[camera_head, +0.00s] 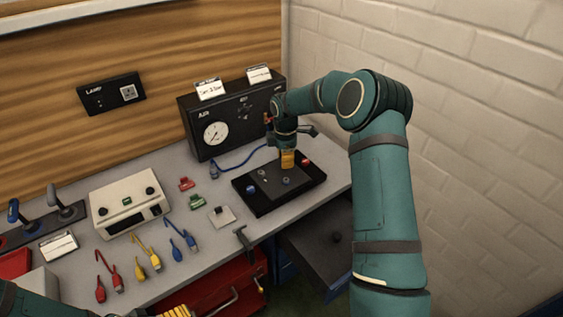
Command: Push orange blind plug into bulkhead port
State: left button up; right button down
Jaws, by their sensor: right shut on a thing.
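The orange blind plug (288,159) is upright under my right gripper (287,148), which is shut on it and points down. The plug is over the back right part of a black bulkhead panel (253,200) on the bench. Its lower end is close to the panel; I cannot tell whether it touches or enters a port. Small round fittings (286,181) show on the panel in front of the plug.
A black AIR box (240,145) with a gauge stands behind the panel, and a blue cable (236,166) runs between them. A beige instrument (130,200) and several coloured leads lie left. An open drawer (320,245) is below the bench. The brick wall is at right.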

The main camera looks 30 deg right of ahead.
aim_at(285, 179)
jog(key=shift+s, duration=0.15)
jog(key=shift+f+b, duration=1.8)
jog(key=shift+f, duration=1.15)
jog(key=shift+f+b, duration=0.35)
jog(key=shift+f, duration=0.25)
jog(key=c, duration=0.7)
grip_release()
jog(key=shift+c, duration=0.2)
jog(key=shift+r, duration=0.1)
notch_tip(285, 179, up, 12)
